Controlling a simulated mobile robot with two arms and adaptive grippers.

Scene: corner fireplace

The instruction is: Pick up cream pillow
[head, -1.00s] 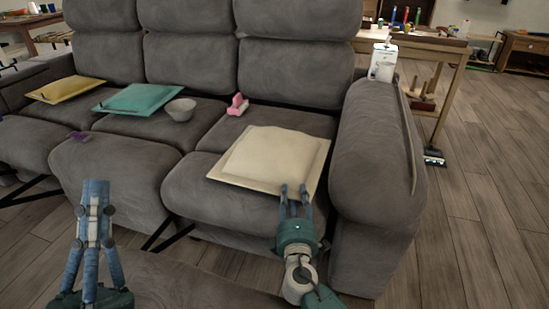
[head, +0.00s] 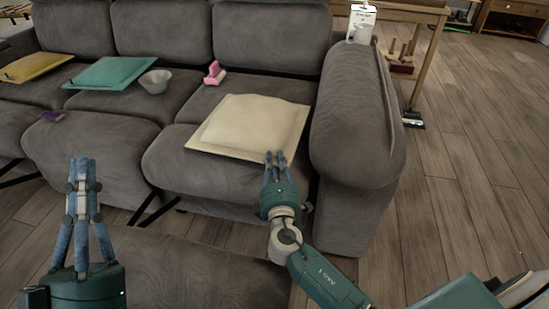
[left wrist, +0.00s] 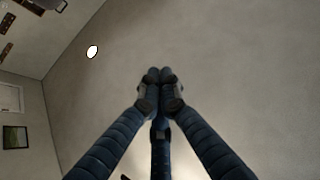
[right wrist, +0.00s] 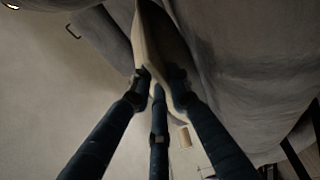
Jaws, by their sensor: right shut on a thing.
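The cream pillow (head: 250,124) lies on the right seat of the grey sofa, its front edge towards me. My right gripper (head: 275,158) is at the pillow's front right edge, shut on it. In the right wrist view the pillow's edge (right wrist: 152,45) runs between the fingers, with the sofa beside it. My left gripper (head: 82,165) is raised at the lower left of the head view, away from the sofa. In the left wrist view its fingertips (left wrist: 160,78) meet with nothing between them.
A pink object (head: 214,73), a bowl (head: 155,81), a teal pillow (head: 111,72) and a yellow pillow (head: 33,67) rest on the sofa. The sofa's armrest (head: 352,125) stands right of the cream pillow. A white box (head: 361,24) is at its back. Open floor lies at right.

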